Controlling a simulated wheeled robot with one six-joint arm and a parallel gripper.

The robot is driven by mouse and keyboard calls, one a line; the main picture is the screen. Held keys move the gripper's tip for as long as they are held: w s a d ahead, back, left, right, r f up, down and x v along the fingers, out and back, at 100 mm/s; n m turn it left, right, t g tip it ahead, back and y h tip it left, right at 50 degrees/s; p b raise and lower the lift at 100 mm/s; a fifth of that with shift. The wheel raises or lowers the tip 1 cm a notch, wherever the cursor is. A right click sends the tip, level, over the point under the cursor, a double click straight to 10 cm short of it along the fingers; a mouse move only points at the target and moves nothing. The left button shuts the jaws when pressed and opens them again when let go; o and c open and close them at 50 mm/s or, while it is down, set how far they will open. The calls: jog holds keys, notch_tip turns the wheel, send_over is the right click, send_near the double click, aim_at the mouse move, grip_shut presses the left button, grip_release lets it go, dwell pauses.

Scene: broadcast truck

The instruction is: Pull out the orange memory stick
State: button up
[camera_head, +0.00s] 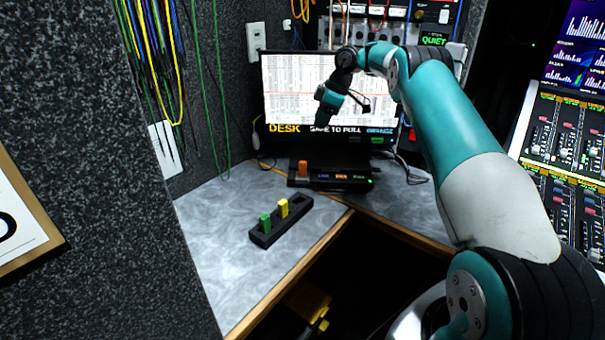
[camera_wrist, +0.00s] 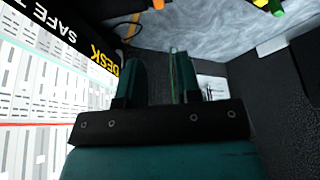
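The orange memory stick (camera_head: 303,168) stands upright at the left end of a low black dock (camera_head: 345,180) on the desk under the monitor. In the wrist view, an orange piece that looks like this stick (camera_wrist: 158,4) shows at the top edge, mostly cut off. My gripper (camera_head: 320,121) hangs in front of the monitor, above the dock and apart from the stick. The wrist view shows my gripper (camera_wrist: 157,58) with its two fingers apart and nothing between them.
A black holder (camera_head: 265,239) with a green stick (camera_head: 265,222) and a yellow stick (camera_head: 283,208) lies nearer on the grey desk (camera_head: 220,240). The monitor (camera_head: 290,90) stands close behind my gripper. Cables hang at left; a mixing console (camera_head: 570,150) is at right.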

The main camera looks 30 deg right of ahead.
aim_at(305, 162)
jog(key=b+x, duration=0.1)
jog(key=x, duration=0.3)
jog(key=b+x, duration=0.1)
jog(key=x, duration=0.3)
jog(key=d+b+x, duration=0.1)
jog(key=b+x, duration=0.1)
jog(key=x, duration=0.2)
jog(key=shift+a+f, duration=0.1)
jog(key=shift+f, duration=0.25)
jog(key=x, duration=0.5)
jog(key=shift+s+f, duration=0.25)
jog(key=shift+s, duration=0.05)
grip_shut()
